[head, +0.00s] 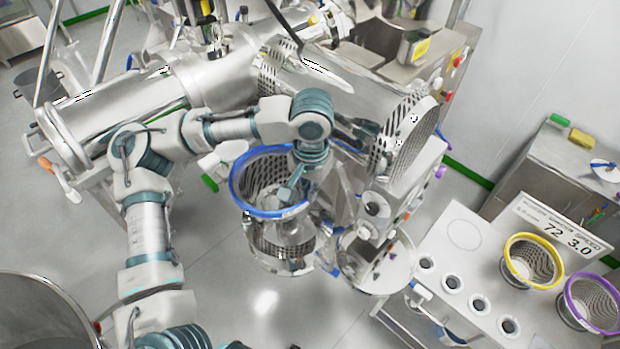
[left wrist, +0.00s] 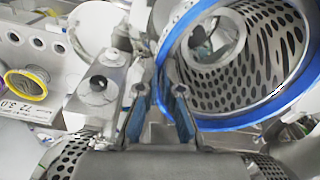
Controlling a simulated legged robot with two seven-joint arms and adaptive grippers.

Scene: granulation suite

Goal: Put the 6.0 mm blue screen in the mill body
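The blue-rimmed screen (head: 240,197), a perforated metal cone, hangs in the middle of the head view with its open mouth up and slightly tilted. My left gripper (head: 290,190) reaches down at the right part of its rim. In the left wrist view, the fingers (left wrist: 160,95) pinch the blue rim of the screen (left wrist: 235,121), whose perforated inside is visible. What looks like the mill body, a round metal housing (head: 378,268), is just right of the screen, below the control box. The screen is beside it, not inside. My right gripper is not in view.
A yellow-rimmed screen (head: 507,250) and a purple-rimmed screen (head: 568,300) stand on the white bench (head: 470,262) at right, by a sign reading 72 and 3.0. A large steel machine with a perforated drum (head: 405,135) stands behind. Floor at lower centre is clear.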

